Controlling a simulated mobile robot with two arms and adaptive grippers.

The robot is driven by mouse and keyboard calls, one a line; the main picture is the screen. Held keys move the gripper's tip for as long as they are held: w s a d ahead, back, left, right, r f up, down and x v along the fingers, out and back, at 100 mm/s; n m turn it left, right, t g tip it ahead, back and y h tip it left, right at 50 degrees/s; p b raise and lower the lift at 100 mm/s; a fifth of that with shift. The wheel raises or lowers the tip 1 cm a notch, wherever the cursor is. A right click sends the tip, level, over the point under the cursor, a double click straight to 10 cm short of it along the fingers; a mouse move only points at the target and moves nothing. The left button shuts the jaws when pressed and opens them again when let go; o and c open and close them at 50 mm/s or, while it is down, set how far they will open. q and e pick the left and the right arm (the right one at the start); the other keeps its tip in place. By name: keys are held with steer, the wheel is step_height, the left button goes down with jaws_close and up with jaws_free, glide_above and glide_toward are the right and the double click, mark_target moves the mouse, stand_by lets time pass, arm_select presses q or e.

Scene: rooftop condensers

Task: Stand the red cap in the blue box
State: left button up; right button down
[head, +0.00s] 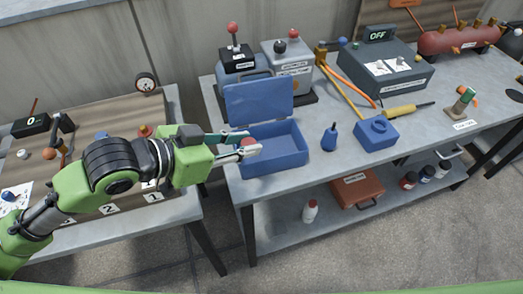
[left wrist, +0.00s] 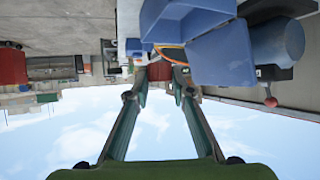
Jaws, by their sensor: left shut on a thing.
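The red cap (head: 248,142) is between the fingertips of my left gripper (head: 249,149), which is shut on it. In the left wrist view the red cap (left wrist: 160,71) shows between the two fingers (left wrist: 160,76). The blue box (head: 288,160) stands on the right-hand table with its lid raised at the back. My left gripper reaches in from the left, over the left part of the box's opening; how high it is above the floor of the box is hard to tell. The blue box (left wrist: 222,52) also shows in the left wrist view. My right gripper is not in view.
Behind the box stand two units with red and black knobs (head: 233,55). Right of it are a blue bottle (head: 329,138) and a blue block with a hole (head: 377,134). A grey OFF panel (head: 385,70) stands farther back. A gap separates the two tables.

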arm_select(q)
steer(key=w+d+f, duration=0.1)
steer(key=w+f, duration=0.1)
steer(key=w+d+f, duration=0.1)
steer(key=w+f, duration=0.1)
steer(key=w, duration=0.1)
steer(key=w+d+f, duration=0.1)
steer(key=w+f, duration=0.2)
steer(key=shift+d, duration=0.35)
steer(key=shift+w+f, duration=0.15)
steer(key=shift+f, duration=0.1)
step_height(320, 180, down, 3)
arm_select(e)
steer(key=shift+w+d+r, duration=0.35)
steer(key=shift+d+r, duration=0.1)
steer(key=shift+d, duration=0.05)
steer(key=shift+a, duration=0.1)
arm_select(q)
steer(key=shift+f, duration=0.65)
steer(key=o, duration=0.5)
steer(key=shift+c, duration=0.2)
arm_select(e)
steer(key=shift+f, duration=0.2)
